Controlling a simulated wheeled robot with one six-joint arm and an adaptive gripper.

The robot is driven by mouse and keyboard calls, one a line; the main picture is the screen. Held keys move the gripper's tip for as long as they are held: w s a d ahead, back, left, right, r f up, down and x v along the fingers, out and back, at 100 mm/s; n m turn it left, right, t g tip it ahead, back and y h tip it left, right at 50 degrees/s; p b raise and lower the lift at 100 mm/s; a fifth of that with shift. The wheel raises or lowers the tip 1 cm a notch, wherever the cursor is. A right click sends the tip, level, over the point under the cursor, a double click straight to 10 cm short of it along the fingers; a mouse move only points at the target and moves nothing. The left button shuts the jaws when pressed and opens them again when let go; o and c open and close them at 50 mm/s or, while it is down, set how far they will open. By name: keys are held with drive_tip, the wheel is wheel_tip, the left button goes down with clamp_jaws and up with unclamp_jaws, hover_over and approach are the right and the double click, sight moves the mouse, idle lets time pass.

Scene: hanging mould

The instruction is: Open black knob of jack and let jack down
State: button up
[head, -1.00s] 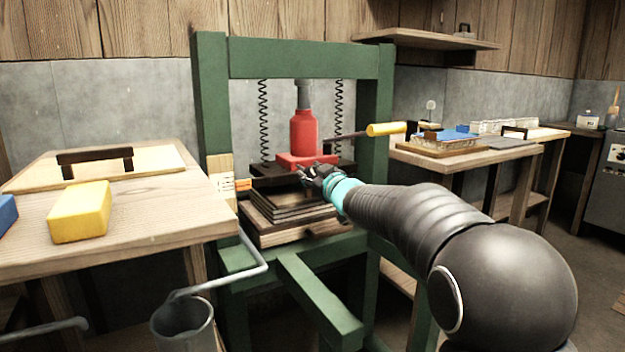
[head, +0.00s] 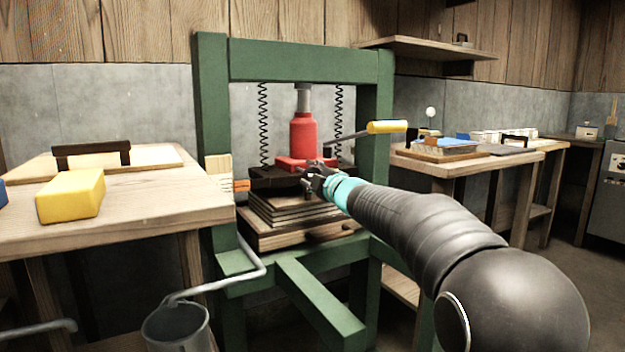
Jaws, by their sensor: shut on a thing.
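The red jack (head: 303,132) stands upright inside the green press frame (head: 215,130), its grey ram (head: 303,100) reaching up to the top beam. Its lever with a yellow grip (head: 387,127) sticks out to the right. The jack's red base (head: 292,162) rests on a dark plate (head: 272,178) above a stack of boards (head: 290,212). My gripper (head: 311,180) is at the front of the jack's base, shut on the black knob, which its fingers and the small scale mostly hide.
Coil springs (head: 263,120) hang on both sides of the jack. A table with a yellow block (head: 70,196) stands at left; a grey bucket (head: 176,328) is in front of it. Another table with a tray (head: 440,150) is at right. A green bar (head: 320,303) juts forward.

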drive_tip(key=shift+f+n, duration=0.6)
drive_tip(key=shift+n+b, duration=0.3)
drive_tip(key=o, duration=1.1)
drive_tip(key=shift+a, duration=0.1)
drive_tip(key=shift+o, duration=0.2)
drive_tip(key=shift+r, duration=0.15)
drive_tip(key=shift+s+d, duration=0.25)
drive_tip(key=shift+d, duration=0.05)
drive_tip(key=v, duration=1.1)
drive_tip(key=shift+s+r, duration=0.2)
drive_tip(key=shift+r, duration=0.1)
